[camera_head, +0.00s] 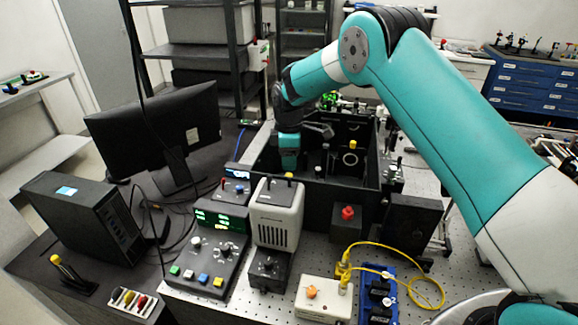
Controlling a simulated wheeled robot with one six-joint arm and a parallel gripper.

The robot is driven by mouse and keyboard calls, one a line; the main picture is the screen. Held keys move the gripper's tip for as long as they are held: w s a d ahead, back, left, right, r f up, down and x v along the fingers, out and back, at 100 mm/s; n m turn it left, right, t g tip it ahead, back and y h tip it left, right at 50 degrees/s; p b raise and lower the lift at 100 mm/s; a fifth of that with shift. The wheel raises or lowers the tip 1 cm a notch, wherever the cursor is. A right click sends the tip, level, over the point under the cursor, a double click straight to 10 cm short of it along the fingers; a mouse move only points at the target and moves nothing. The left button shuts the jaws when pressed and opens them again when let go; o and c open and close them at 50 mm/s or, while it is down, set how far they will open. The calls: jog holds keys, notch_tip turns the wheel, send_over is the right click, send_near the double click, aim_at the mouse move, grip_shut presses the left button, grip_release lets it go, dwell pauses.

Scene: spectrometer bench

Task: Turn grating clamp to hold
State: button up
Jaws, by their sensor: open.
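My gripper (322,131) is at the end of my teal arm, which reaches in from the right and bends down over the left part of an open black spectrometer box (335,197). Its fingers are small and dark against the dark interior, and nothing can be seen held between them. I cannot make out the grating clamp for certain; my wrist and the box walls hide part of the inside.
A monitor (150,130) stands left of the box. In front are a control box with green displays (212,250), a grey-white instrument (277,215), a red-knobbed black block (346,225) and a white box with yellow cables (325,297). Perforated bench surface shows at the right front.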

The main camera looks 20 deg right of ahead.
aim_at(289, 175)
jog(key=shift+f+p, duration=0.75)
jog(key=shift+f, duration=1.9)
grip_shut()
